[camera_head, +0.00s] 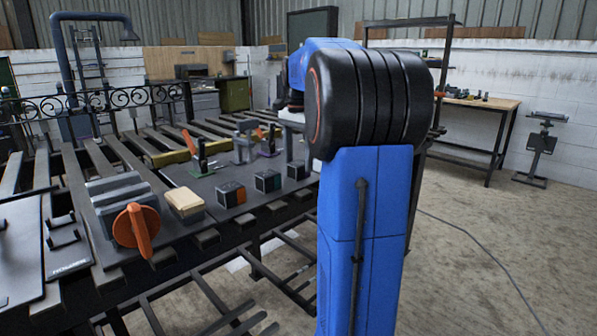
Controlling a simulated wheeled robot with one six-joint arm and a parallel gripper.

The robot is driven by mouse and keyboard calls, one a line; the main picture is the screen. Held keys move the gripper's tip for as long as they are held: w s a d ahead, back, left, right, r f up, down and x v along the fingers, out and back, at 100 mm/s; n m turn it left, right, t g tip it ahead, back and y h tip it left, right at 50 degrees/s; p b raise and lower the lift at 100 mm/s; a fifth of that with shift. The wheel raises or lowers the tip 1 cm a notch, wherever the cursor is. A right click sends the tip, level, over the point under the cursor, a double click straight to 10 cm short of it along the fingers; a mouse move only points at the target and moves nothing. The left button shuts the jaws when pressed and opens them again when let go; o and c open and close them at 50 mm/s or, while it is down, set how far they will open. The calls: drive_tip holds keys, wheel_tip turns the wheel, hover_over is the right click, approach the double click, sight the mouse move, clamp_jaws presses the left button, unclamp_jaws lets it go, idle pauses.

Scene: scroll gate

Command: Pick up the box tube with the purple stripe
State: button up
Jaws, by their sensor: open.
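Three small dark box-shaped pieces stand in a row on the slatted bench: one with an orange-brown side (231,194), one with a greenish mark (267,181), and a plain-looking one (296,170) close to my blue arm. I cannot make out a purple stripe on any of them, so I cannot tell which, if any, is the box tube with the purple stripe. My gripper is not visible. My arm covers the right end of the bench and may hide more pieces.
The slatted bench (112,160) carries a grey block with an orange knob (136,229), a beige block (184,202), an orange-handled clamp (198,152) and a grey clamp (245,138). A wooden workbench (482,104) stands behind right. The floor at right is open, crossed by a cable.

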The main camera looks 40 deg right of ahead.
drive_tip(key=c, duration=1.3)
drive_tip(key=shift+r, duration=0.1)
